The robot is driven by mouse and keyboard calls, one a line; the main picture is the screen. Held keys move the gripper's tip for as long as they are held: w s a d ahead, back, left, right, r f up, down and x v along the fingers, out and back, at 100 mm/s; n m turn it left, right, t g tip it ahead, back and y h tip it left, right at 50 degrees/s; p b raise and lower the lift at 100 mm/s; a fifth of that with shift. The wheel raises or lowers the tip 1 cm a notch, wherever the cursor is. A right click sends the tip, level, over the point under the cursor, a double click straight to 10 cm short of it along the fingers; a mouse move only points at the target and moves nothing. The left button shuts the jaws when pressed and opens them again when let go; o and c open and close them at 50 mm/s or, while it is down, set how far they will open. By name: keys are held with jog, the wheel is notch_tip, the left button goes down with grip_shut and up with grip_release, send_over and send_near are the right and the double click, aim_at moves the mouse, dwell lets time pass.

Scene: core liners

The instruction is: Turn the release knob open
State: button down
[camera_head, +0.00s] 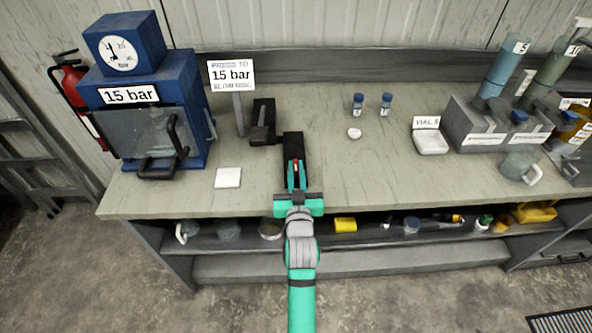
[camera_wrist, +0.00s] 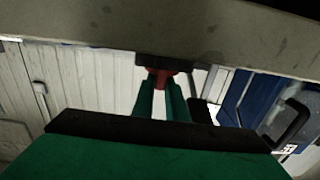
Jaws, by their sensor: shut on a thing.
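The red release knob (camera_head: 295,165) sits at the near end of a black block (camera_head: 294,145) on the bench. Only a little of the knob shows between my fingers in the head view. My gripper (camera_head: 296,176) reaches in from the front edge of the bench, with its two green fingers shut on the red knob. In the wrist view the fingertips (camera_wrist: 160,84) close on the red knob (camera_wrist: 158,76), just against a dark part of the block (camera_wrist: 163,61). The knob's turn angle cannot be told.
A blue press (camera_head: 190,85) with a gauge and "15 bar" label stands at left. A sign (camera_head: 231,75) reads "PRESS TO 15 bar". A black clamp-like part (camera_head: 263,120), a white square (camera_head: 228,178), two blue-capped vials (camera_head: 358,103) and a white dish (camera_head: 431,141) are on the bench.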

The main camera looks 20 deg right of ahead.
jog(key=shift+s+d+n+y, duration=0.1)
jog(key=shift+d+n+y, duration=0.1)
jog(key=shift+n+y, duration=0.95)
jog(key=shift+d+n+y, duration=0.2)
jog(key=shift+n+y, duration=0.5)
jog(key=shift+y, duration=0.7)
jog(key=shift+d+n+y, duration=0.15)
jog(key=shift+n+y, duration=0.5)
jog(key=shift+y, duration=0.7)
jog(key=shift+d+n+y, duration=0.1)
jog(key=shift+n+y, duration=0.9)
jog(key=shift+y, duration=0.5)
jog(key=shift+n+g+y, duration=0.3)
jog(key=shift+g+y, duration=0.1)
jog(key=shift+y, duration=0.1)
jog(key=c, duration=1.8)
grip_release()
jog(key=shift+o, duration=0.2)
